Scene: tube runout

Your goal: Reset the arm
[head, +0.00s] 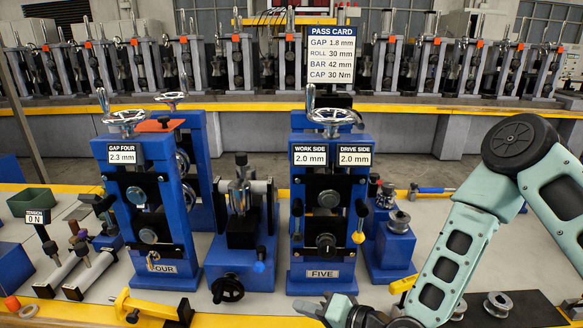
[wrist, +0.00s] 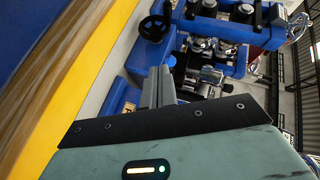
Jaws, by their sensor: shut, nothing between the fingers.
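My arm, pale green with dark joints, comes in from the right of the head view and bends down to the bottom edge. Its end is cut off there, in front of the FIVE stand (head: 325,280). In the wrist view my gripper (wrist: 158,82) shows two grey fingers side by side, shut and empty. They point toward blue machinery with a black handwheel (wrist: 155,30). I cannot tell the fingers' exact distance from it.
The blue FOUR stand (head: 165,270) and a black handwheel (head: 227,289) are left of my arm. Spools (head: 497,304) lie on a black pad at right. A yellow clamp (head: 145,308) sits at the front edge. A pass card (head: 331,55) stands behind.

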